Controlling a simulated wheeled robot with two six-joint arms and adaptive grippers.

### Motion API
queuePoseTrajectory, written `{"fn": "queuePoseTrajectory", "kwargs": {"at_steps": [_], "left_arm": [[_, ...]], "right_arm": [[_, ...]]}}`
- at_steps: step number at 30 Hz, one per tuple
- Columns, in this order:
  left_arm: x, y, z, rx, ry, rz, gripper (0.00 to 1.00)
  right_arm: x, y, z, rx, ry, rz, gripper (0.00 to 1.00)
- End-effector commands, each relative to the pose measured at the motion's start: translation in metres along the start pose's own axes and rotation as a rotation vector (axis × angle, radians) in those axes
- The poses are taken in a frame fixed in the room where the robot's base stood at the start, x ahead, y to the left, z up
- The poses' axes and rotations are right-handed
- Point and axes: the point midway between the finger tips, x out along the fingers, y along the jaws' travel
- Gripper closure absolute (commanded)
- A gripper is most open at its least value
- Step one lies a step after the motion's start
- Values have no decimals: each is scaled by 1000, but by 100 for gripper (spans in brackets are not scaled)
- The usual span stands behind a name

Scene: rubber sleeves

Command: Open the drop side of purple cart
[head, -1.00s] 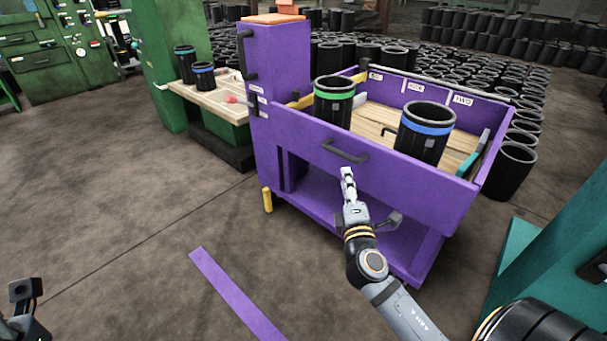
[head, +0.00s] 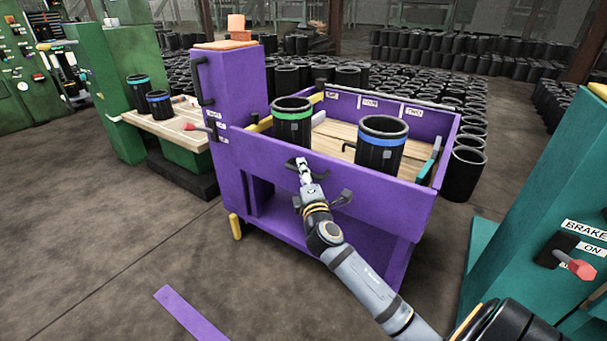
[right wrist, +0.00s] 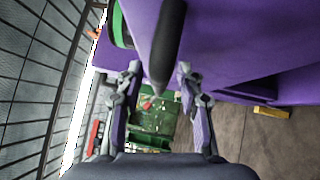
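The purple cart (head: 233,95) stands in the middle of the head view. Its near drop side (head: 385,193) is upright and closed, with a dark bar handle (head: 320,172) on its outer face. My right gripper (head: 302,163) is at this handle and partly hides it. In the right wrist view, the two fingers of the gripper (right wrist: 160,75) are spread apart, with the handle (right wrist: 167,45) between their tips and a gap on each side. My left gripper is not in view.
A black sleeve with a green band (head: 292,128) and one with a blue band (head: 382,150) stand in the cart. A green bench with a wooden top (head: 165,125) is at left. A teal machine (head: 525,215) with a brake lever is at right. Many black sleeves fill the back.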

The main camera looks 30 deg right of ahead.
Motion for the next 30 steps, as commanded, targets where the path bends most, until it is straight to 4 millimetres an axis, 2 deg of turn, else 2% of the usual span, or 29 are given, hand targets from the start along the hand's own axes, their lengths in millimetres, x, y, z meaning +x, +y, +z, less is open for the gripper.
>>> {"fn": "queuePoseTrajectory", "kwargs": {"at_steps": [3, 11, 23, 26, 30], "left_arm": [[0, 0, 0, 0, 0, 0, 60], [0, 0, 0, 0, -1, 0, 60], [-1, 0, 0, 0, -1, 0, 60], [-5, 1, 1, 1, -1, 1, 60], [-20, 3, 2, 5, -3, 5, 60]], "right_arm": [[0, 0, 0, 0, 0, 0, 65], [0, 0, 0, 0, 0, 0, 100], [-1, -1, 0, -1, 0, 1, 100], [-2, -3, -2, -7, 0, 8, 100], [-7, -8, -6, -35, 1, 36, 100]]}}
